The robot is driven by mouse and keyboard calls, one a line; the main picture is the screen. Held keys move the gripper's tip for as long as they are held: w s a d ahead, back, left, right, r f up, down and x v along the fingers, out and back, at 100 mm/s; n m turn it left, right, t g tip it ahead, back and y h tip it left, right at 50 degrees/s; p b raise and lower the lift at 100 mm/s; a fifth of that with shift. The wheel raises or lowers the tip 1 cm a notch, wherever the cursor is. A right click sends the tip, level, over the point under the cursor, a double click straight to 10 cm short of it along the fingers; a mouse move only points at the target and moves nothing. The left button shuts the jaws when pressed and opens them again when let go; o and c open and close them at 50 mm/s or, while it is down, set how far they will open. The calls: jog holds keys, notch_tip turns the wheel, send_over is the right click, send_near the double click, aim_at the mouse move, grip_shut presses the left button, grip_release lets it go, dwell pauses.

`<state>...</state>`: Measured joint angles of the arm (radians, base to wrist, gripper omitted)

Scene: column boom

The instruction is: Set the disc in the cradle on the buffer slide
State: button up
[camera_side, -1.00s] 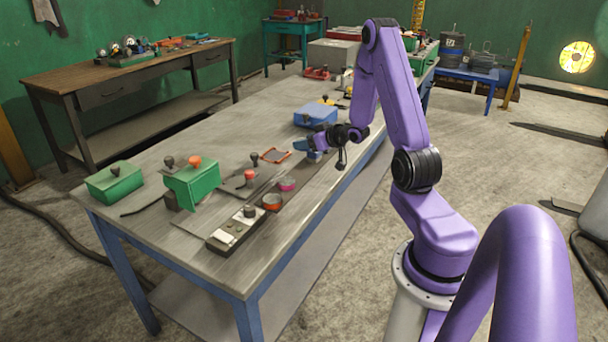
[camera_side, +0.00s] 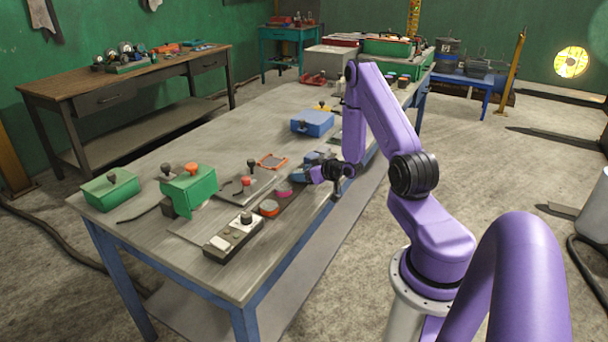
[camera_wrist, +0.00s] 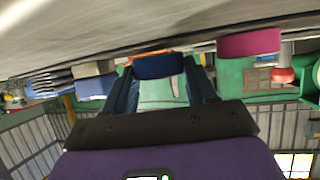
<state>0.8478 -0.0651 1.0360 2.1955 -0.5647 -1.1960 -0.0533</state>
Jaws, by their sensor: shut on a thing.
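My gripper (camera_side: 314,173) is low over the right side of the workbench. In the wrist view, its fingers (camera_wrist: 160,80) are closed on a dark blue disc-like piece (camera_wrist: 158,66), seen edge-on. A pink disc (camera_side: 284,188) sits on a long dark strip (camera_side: 292,200), just left of my gripper, and also shows in the wrist view (camera_wrist: 250,43), beside the held piece and apart from it. A red-rimmed round piece (camera_side: 269,208) is nearer on the strip. I cannot tell which part is the cradle; the strip beyond the pink disc is hidden by my gripper.
A control box (camera_side: 234,238) with a black knob stands at the strip's near end. A green box (camera_side: 189,190), another green box (camera_side: 111,190), a blue box (camera_side: 313,123) and an orange frame (camera_side: 272,161) are on the bench.

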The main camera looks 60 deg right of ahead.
jog(key=shift+f, duration=0.35)
jog(key=o, duration=1.4)
jog(key=shift+s, duration=0.1)
